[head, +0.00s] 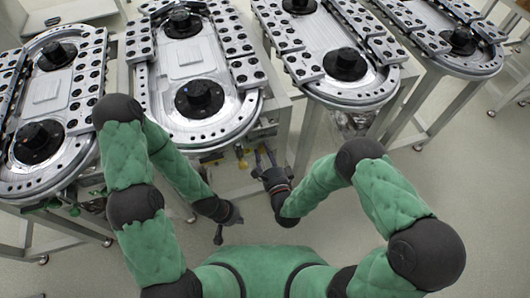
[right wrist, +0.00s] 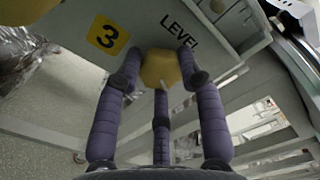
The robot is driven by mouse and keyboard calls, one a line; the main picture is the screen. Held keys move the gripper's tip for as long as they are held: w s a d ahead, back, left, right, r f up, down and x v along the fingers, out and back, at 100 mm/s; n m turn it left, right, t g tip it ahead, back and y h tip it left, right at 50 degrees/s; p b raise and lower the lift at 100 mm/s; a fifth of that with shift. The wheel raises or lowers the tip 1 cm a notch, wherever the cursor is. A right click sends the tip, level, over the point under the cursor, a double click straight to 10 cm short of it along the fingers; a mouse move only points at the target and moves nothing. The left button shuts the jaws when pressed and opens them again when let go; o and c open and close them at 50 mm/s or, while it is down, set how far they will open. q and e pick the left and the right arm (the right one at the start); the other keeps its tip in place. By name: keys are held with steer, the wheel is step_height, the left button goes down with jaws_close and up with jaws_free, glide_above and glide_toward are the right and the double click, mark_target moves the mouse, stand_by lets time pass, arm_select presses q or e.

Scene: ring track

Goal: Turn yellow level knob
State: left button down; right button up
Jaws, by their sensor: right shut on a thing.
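The yellow level knob (right wrist: 160,69) is in the upper middle of the right wrist view, below a grey panel marked "LEVEL" (right wrist: 180,32). The purple fingers of my right gripper (right wrist: 158,78) are shut on it from both sides, with a third finger below.
An oval track table (head: 185,62) with black hubs stands ahead, with similar tables on both sides. Metal frame bars (right wrist: 265,140) lie right of the knob. The floor (head: 465,190) at right is clear.

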steer(key=o, duration=1.1)
steer(key=shift+o, duration=0.2)
steer(key=v, duration=0.7)
steer(key=shift+s, duration=0.2)
